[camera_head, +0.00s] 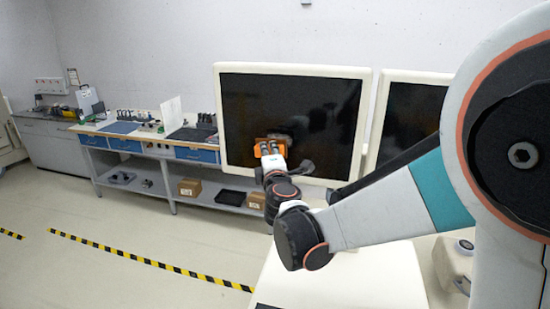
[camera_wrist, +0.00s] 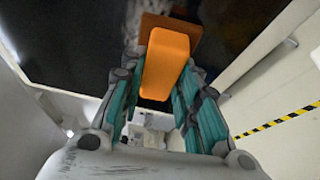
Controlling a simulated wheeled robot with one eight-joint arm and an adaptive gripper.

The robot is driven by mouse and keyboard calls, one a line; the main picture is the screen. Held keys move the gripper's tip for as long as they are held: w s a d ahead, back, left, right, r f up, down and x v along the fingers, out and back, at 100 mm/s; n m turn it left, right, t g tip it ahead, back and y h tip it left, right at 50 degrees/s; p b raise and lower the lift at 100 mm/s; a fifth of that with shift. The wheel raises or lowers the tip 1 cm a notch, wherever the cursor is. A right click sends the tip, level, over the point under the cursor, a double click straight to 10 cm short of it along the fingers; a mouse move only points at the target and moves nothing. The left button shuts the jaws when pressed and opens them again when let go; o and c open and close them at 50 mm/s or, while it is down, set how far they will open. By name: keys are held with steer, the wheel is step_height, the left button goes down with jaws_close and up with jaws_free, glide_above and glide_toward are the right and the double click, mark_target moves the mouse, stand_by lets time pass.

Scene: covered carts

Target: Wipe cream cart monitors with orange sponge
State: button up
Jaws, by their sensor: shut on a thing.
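A large cream-framed monitor (camera_head: 250,107) with a dark screen stands at the centre of the head view. My gripper (camera_head: 271,151) is shut on the orange sponge (camera_head: 261,148) in front of the lower middle of this screen. In the wrist view, the sponge (camera_wrist: 166,62) sits between my gripper's teal fingers (camera_wrist: 158,88), with the dark screen (camera_wrist: 70,45) beyond. A duller orange-brown patch shows behind its far end; I cannot tell whether the sponge touches the glass. Pale smears show on the screen around the sponge. A second cream-framed monitor (camera_head: 412,112) stands to the right, partly hidden by my arm.
A cream cart top (camera_head: 345,280) lies below the monitors. A workbench (camera_head: 150,134) with blue drawers, tools and boxes stands at the back left. Yellow-black tape (camera_head: 140,258) marks the floor; the floor at left is open.

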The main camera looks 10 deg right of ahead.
steer(key=shift+w+a+b, duration=0.15)
steer(key=shift+w+a, duration=0.1)
steer(key=shift+a, duration=0.45)
steer(key=shift+w+a+b, duration=0.15)
steer(key=shift+w+a, duration=0.15)
steer(key=shift+a, duration=0.4)
steer(key=shift+w+a+b, duration=0.15)
steer(key=shift+w+a, duration=0.1)
steer(key=shift+a, duration=0.45)
steer(key=shift+w+r+p, duration=0.1)
steer(key=shift+r+p, duration=0.35)
steer(key=shift+r, duration=0.4)
steer(key=shift+s+d+f+b, duration=0.15)
steer(key=shift+s+d, duration=0.55)
steer(key=shift+d, duration=1)
steer(key=shift+s+d+r+b, duration=0.15)
steer(key=shift+s+d, duration=0.6)
steer(key=shift+d, duration=0.95)
steer(key=shift+s+d+f+b, duration=0.15)
steer(key=shift+s+d, duration=0.55)
steer(key=shift+d, duration=1)
steer(key=shift+s+d, duration=0.35)
steer(key=shift+d, duration=0.25)
steer(key=shift+s+d, duration=0.3)
steer(key=shift+d, duration=0.25)
steer(key=shift+s, duration=0.1)
